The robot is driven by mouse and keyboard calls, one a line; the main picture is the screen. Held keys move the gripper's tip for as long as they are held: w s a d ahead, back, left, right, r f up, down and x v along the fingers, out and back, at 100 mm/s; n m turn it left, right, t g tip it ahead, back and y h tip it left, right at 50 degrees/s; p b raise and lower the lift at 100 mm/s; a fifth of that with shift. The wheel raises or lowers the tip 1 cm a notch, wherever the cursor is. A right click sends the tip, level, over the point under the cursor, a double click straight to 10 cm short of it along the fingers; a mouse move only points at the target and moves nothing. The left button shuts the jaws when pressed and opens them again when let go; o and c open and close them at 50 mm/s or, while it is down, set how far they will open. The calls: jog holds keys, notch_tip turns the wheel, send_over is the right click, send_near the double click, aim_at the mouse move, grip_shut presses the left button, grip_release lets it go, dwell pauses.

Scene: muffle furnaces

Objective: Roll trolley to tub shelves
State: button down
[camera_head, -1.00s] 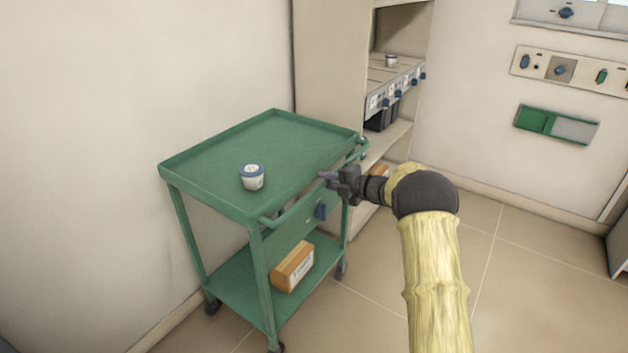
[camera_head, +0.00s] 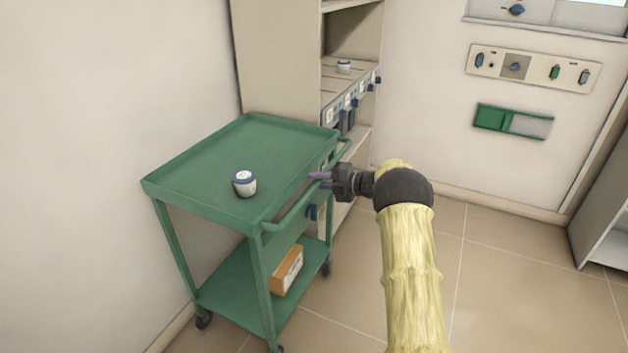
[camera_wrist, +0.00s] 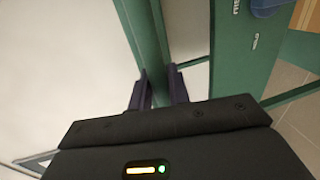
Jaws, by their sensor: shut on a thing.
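The green trolley (camera_head: 186,169) stands by the left wall, with a handle rail (camera_head: 296,207) along its right side. My gripper (camera_head: 318,175) is at that rail, and in the wrist view its two dark fingers (camera_wrist: 158,92) are shut on the green rail. A white tub with a blue lid (camera_head: 244,183) stands upright on the trolley's top tray. The tub shelves (camera_head: 280,62) are a tall beige unit just behind the trolley. One small white tub (camera_head: 343,66) stands on a shelf there.
A brown box (camera_head: 287,270) lies on the trolley's lower shelf. A switch panel (camera_head: 533,68) and a green-and-grey holder (camera_head: 513,121) are on the back wall. A grey cabinet (camera_head: 603,215) stands at the right. The tiled floor (camera_head: 500,290) between is clear.

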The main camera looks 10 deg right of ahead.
jog(key=shift+w+d, duration=0.15)
jog(key=c, duration=1.8)
grip_release()
jog(key=shift+r, duration=0.1)
jog(key=o, duration=0.4)
jog(key=shift+w+d, duration=0.1)
jog(key=shift+w, duration=0.05)
jog(key=p+v, duration=0.1)
jog(key=v, duration=1.6)
jog(key=shift+s+d+p, duration=0.1)
jog(key=shift+s+p, duration=0.15)
jog(key=shift+p, duration=0.05)
